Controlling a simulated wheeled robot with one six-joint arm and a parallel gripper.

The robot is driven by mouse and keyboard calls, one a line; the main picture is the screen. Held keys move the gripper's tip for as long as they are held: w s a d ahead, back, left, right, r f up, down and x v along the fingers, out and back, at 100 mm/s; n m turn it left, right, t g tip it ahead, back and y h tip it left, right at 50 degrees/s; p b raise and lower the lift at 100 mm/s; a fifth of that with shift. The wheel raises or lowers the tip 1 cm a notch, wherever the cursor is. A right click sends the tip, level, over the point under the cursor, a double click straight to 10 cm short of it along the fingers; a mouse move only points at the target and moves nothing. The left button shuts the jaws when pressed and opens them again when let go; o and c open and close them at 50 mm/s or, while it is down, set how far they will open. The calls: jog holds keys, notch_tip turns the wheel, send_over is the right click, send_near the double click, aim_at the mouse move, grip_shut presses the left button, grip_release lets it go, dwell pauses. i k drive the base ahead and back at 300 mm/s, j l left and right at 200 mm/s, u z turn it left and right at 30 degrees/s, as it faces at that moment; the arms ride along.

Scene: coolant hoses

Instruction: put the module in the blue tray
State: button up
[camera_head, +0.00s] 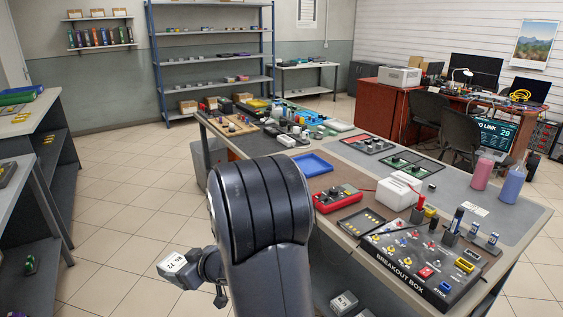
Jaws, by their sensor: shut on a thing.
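The blue tray (311,164) lies flat on the long workbench, just beyond my arm in the head view, and its visible floor looks empty. My gripper (203,270) is at the lower left of my arm, out over the tiled floor beside the bench. It is shut on a small grey module (173,265) with a white label bearing dark print. The module is held up in the air, to the left of the tray and well apart from it. My arm hides part of the gripper and part of the bench's near edge.
Right of the tray are a red meter (337,198), a white box (399,191) and a breakout box (424,262). Small parts crowd the bench's far end. Shelving (25,165) stands at the left. The floor between it and the bench is clear.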

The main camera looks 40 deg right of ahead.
aim_at(310, 165)
jog(key=i+j+z, duration=0.1)
jog(key=i+j, duration=0.35)
jog(key=i, duration=0.25)
jog(key=i+j+z, duration=0.15)
jog(key=i+j, duration=0.4)
jog(key=i+z, duration=0.15)
jog(key=z, duration=1.35)
